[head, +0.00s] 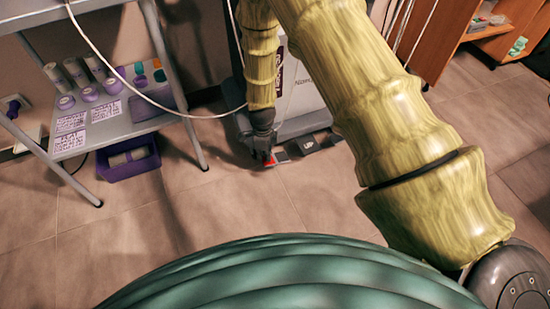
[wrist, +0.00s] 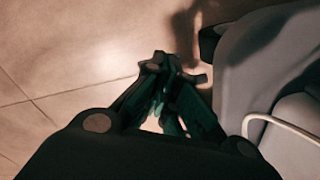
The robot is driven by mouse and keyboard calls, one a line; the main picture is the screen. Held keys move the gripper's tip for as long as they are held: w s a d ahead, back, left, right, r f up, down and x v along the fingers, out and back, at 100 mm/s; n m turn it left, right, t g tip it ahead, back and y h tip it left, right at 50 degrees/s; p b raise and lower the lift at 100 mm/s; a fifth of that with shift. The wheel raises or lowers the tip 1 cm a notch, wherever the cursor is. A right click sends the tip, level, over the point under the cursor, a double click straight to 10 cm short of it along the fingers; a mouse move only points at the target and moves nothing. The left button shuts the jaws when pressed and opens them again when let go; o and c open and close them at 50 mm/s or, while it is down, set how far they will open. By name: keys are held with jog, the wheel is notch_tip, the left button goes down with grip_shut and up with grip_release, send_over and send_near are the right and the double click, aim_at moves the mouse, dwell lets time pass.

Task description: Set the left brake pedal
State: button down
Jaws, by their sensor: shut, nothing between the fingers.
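A wheeled machine (head: 306,92) with a pale body stands at the back centre of the head view. Low at its front is a red pedal (head: 279,160), partly hidden by my gripper. To the right of it is a dark grey pedal marked UP (head: 307,146). My gripper (head: 265,156) points down at the red pedal; I cannot tell whether it touches it. In the wrist view my gripper (wrist: 165,64) has its fingers together and empty, over the floor beside the grey machine base (wrist: 262,70). No pedal can be made out there.
A metal cart (head: 125,128) with bottles and labels stands at the left, with a purple bin (head: 128,163) beneath it. A wooden cabinet (head: 440,45) is at the back right. The tiled floor (head: 200,215) in front is clear.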

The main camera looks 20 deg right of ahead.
jog(key=shift+f, duration=1.2)
dwell(0.4)
jog(key=shift+r+p, duration=3.35)
jog(key=shift+r, duration=0.2)
